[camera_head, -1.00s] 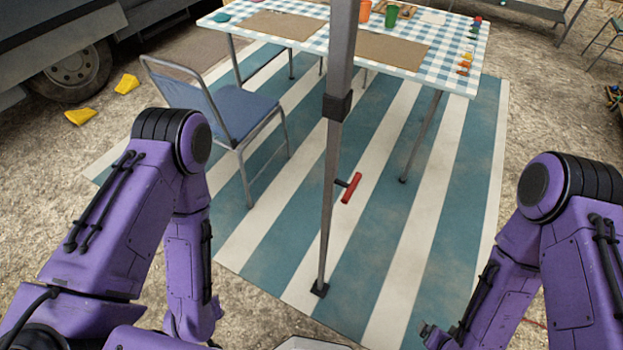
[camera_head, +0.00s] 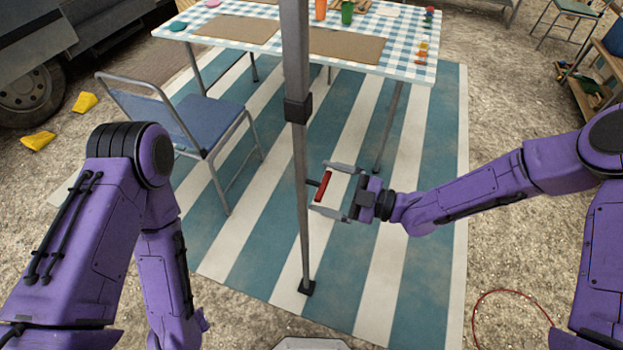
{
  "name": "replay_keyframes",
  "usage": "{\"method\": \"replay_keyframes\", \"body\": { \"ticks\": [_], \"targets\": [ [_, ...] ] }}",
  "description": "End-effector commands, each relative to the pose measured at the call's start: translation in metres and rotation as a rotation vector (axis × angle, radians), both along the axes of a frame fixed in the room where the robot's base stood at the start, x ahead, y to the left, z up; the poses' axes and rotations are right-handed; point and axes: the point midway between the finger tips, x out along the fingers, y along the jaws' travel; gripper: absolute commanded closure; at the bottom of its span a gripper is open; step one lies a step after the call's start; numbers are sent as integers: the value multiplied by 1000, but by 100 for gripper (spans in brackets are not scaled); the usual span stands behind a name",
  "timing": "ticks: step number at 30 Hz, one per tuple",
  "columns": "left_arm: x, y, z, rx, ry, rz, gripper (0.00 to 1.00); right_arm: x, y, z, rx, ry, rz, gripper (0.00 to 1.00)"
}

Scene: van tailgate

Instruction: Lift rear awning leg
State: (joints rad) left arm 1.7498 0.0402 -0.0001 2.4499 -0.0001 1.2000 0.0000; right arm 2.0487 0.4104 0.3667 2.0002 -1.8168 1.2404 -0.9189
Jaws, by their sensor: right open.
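The grey awning leg (camera_head: 302,200) stands upright in the middle of the head view. It has a dark collar (camera_head: 298,110) and a dark foot (camera_head: 306,287) on the striped mat. A red handle (camera_head: 323,186) sticks out from its right side on a short dark stem. My right gripper (camera_head: 334,187) is open, with one finger above and one below the red handle in the picture. I cannot tell whether a finger touches it. My left arm hangs at the left. Its gripper is not visible.
A table (camera_head: 420,68) with a checked cloth stands behind the leg, with cups and small items on it. A blue folding chair (camera_head: 205,120) is left of the leg. The mat (camera_head: 385,290) is clear in front. A red cable (camera_head: 510,292) lies at right.

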Motion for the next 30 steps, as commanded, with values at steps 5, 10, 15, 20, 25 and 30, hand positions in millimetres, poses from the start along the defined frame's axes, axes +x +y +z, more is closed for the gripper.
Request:
{"method": "replay_keyframes", "body": {
  "ticks": [5, 10, 15, 20, 25, 30],
  "targets": [
    [0, 0, 8, 0, 0, 0, 57, 9, 29, 1, -1, 2, 0, 7],
    [0, 0, 8, 0, 0, 0, 57, 12, 38, 0, 0, 3, -1, 7],
    [0, 0, 8, 0, 0, 0, 57, 12, 39, 0, 1, 4, -1, 7],
    [0, 0, 8, 0, 0, 0, 57, 12, 38, 0, 1, 4, -1, 50],
    [0, 0, 9, 0, 0, 0, 57, 12, 38, 1, 2, 8, -1, 81],
    [0, 0, 26, 0, 0, 0, 57, 13, 39, 34, 5, 8, -2, 81]
  ]
}}
